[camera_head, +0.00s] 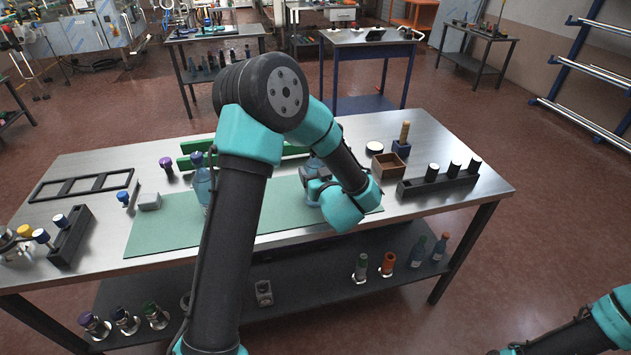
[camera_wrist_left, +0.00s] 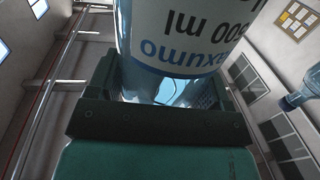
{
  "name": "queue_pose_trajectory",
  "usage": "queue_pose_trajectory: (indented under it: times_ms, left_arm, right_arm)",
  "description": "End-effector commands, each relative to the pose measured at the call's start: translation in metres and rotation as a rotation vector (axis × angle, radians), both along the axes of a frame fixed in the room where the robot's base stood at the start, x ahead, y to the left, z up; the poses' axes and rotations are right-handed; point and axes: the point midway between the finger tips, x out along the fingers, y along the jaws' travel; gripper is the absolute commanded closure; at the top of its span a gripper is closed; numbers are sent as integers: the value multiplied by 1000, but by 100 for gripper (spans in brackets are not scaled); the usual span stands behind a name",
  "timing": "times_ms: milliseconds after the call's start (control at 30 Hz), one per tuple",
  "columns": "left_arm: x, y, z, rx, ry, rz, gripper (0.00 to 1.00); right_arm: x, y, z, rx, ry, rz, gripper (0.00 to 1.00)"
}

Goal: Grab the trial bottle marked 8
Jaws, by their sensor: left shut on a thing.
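My left gripper (camera_head: 317,186) is low over the right part of the green mat (camera_head: 165,228) and shut on a clear bluish bottle (camera_head: 314,165). A second blue bottle (camera_head: 202,182) stands on the left part of the mat, partly behind my arm. A bottle (camera_wrist_left: 300,97) also shows at the right edge of the wrist view.
A grey block (camera_head: 149,202) sits at the mat's left edge. Green bars (camera_head: 188,163) lie behind the mat. Another rack (camera_head: 70,236) is at left. Bottles and vials stand on the lower shelf (camera_head: 325,285).

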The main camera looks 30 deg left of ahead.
Motion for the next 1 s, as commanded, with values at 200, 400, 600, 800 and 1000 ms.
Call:
queue_pose_trajectory:
  times_ms: [200,400,600,800,1000]
  left_arm:
    - [0,0,1,1,-2,0,76]
    - [0,0,1,1,-2,0,77]
    - [0,0,11,1,-3,1,77]
    - [0,0,32,1,-6,0,77]
    - [-25,-16,39,1,0,-4,77]
  right_arm:
    - [0,0,0,0,0,0,40]
    - [0,0,0,0,0,0,40]
    - [0,0,0,0,0,0,40]
    - [0,0,0,0,0,0,40]
    - [0,0,0,0,0,0,40]
